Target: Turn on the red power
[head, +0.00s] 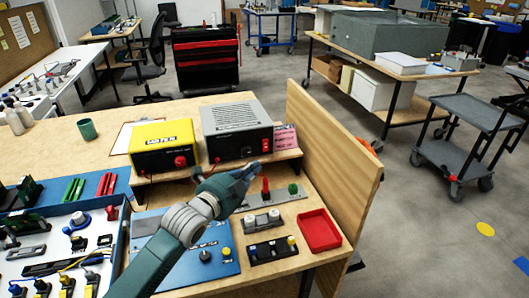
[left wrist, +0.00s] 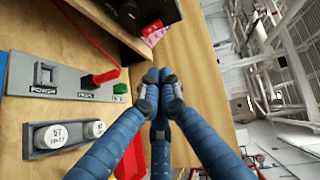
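My left gripper (head: 253,172) reaches over the control strip from the lower left. In the left wrist view its blue fingers (left wrist: 160,88) come together at the tips with nothing visible between them. A red lever (head: 265,187) stands on the grey strip (head: 278,197), beside a green control (head: 293,188). In the left wrist view the red lever (left wrist: 103,77) lies left of the fingertips, apart from them, between a grey switch marked POWER (left wrist: 44,76) and the green control (left wrist: 119,88). A yellow box (head: 163,146) with a red knob (head: 180,161) sits behind. My right gripper is not in view.
A grey box (head: 237,129) stands beside the yellow box on a raised shelf. A wooden side panel (head: 330,150) bounds the right. A red tray (head: 319,231) and a two-button block (head: 261,222) lie in front of the strip. A blue panel (head: 215,258) lies left.

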